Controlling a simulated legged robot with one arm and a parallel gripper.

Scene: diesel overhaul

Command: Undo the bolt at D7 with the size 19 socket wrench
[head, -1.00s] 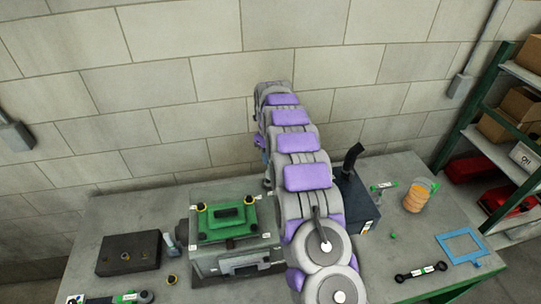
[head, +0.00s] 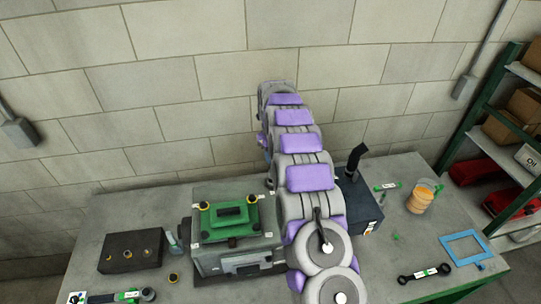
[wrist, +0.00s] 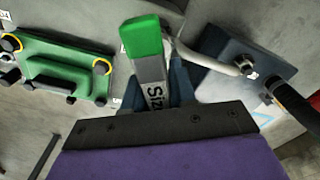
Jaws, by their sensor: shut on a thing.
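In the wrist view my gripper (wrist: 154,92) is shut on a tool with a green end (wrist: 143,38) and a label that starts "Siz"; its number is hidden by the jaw. I cannot tell which size it is. A bolt (wrist: 243,67) with a small white tag sits on the dark blue-grey block (wrist: 222,42), to the right of the held tool and apart from it. The tag is too small to read, so I cannot confirm D7. In the head view my arm hides the gripper and the held tool.
The engine's green cover (head: 228,225) has yellow-ringed bolts. A grey hose (wrist: 205,60) and a black pipe (wrist: 296,103) are close by the block. A black bolt block (head: 117,264), wrenches (head: 115,298) (head: 425,272), a blue frame (head: 466,247) and an orange jar (head: 418,197) are on the bench.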

